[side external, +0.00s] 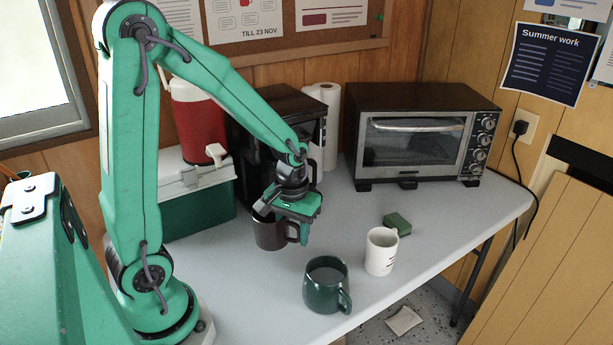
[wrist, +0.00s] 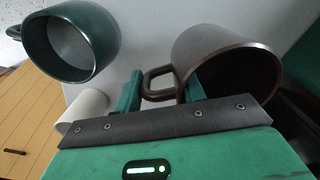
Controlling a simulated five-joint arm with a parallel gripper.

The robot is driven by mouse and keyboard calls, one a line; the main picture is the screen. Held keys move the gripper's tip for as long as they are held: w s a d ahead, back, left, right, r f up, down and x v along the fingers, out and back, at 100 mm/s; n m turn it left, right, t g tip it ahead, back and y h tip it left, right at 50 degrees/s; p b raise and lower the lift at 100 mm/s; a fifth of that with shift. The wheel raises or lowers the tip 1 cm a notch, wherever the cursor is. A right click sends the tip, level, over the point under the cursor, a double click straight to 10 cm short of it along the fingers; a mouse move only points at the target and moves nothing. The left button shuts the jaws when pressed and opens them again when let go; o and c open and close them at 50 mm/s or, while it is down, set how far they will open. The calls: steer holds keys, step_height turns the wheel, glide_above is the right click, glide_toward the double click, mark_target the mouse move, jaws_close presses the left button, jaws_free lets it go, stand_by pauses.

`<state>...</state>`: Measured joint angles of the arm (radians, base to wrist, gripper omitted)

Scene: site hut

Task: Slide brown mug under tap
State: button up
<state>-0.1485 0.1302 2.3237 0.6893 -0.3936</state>
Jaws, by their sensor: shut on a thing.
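The brown mug (side external: 270,234) stands upright on the table in front of the black machine. My gripper (side external: 286,218) is over its right side. In the wrist view the mug (wrist: 235,62) is large at upper right, with its handle (wrist: 153,84) between my two fingers (wrist: 160,90). The fingers are shut on the mug at its handle side; the exact contact is partly hidden. A red drinks jug (side external: 196,118) with a small white tap (side external: 217,153) stands on a green and white cool box (side external: 195,190), behind and left of the mug.
A black machine (side external: 255,125) stands behind the mug, with a paper roll (side external: 327,115) and toaster oven (side external: 420,135) to its right. A green mug (side external: 325,285), white mug (side external: 381,252) and green sponge (side external: 397,224) stand right of my gripper. The table's front edge is near the green mug.

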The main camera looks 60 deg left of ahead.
mark_target(277, 246)
steer(key=shift+s+a+f+m, duration=0.1)
steer(key=shift+s+f+m, duration=0.05)
steer(key=shift+s+m, duration=0.35)
steer(key=shift+s+a+f+m, duration=0.1)
steer(key=shift+s+f+m, duration=0.05)
steer(key=shift+s+m, duration=0.35)
steer(key=shift+s+f, duration=0.1)
steer(key=shift+f, duration=0.1)
steer(key=shift+s+a+f, duration=0.15)
steer(key=shift+a+f, duration=0.15)
steer(key=shift+f, duration=0.3)
steer(key=shift+s+a+f, duration=0.15)
steer(key=shift+a+f, duration=0.15)
steer(key=shift+f, duration=0.35)
steer(key=shift+s+a+f, duration=0.15)
steer(key=shift+a+f, duration=0.15)
steer(key=shift+f, duration=0.3)
steer(key=shift+s+a+f, duration=0.1)
steer(key=shift+s+a, duration=0.6)
steer(key=shift+a, duration=0.6)
steer(key=shift+s+a, duration=0.7)
steer(key=shift+a, duration=0.6)
steer(key=shift+s+a+f, duration=0.1)
steer(key=shift+s+a, duration=0.6)
steer(key=shift+a, duration=0.6)
steer(key=shift+f, duration=0.15)
steer(key=o, duration=1.2)
steer(key=shift+o, duration=0.2)
